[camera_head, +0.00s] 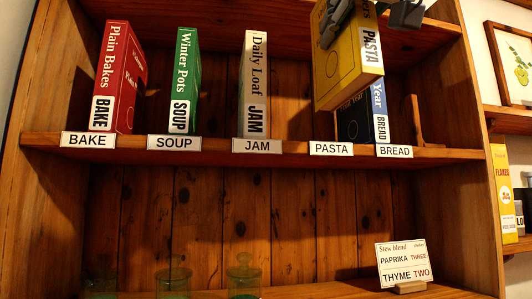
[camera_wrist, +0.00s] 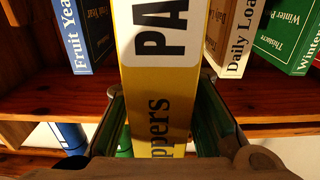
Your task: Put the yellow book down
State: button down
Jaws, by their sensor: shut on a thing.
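The yellow book (camera_head: 345,75) has PASTA on its spine. It hangs in front of the upper shelf, slightly tilted, its lower edge above the PASTA label (camera_head: 331,148). My gripper (camera_head: 370,14) is shut on its upper part. In the wrist view the yellow book (camera_wrist: 160,85) runs between both fingers of my gripper (camera_wrist: 160,122). In the head view it hides the top of the blue BREAD book (camera_head: 380,112), which stands at the BREAD label (camera_head: 394,151). The blue book also shows in the wrist view (camera_wrist: 72,35).
The red BAKE book (camera_head: 120,80), green SOUP book (camera_head: 186,82) and pale JAM book (camera_head: 253,85) stand upright at their labels. A wooden bookend (camera_head: 417,122) stands right of the blue book. The lower shelf holds glass jars (camera_head: 243,275) and a Stew blend card (camera_head: 402,262).

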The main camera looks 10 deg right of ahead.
jog(key=w+f, duration=0.2)
jog(key=w, duration=0.6)
jog(key=w+f+p, duration=0.1)
jog(key=w+f, duration=0.1)
jog(key=w, duration=0.6)
jog(key=shift+d+f, duration=0.25)
jog(key=shift+f, duration=0.15)
jog(key=shift+f, duration=0.15)
jog(key=c, duration=1.3)
grip_release()
jog(key=shift+f, duration=0.1)
jog(key=s+b, duration=0.1)
jog(key=s, duration=1.1)
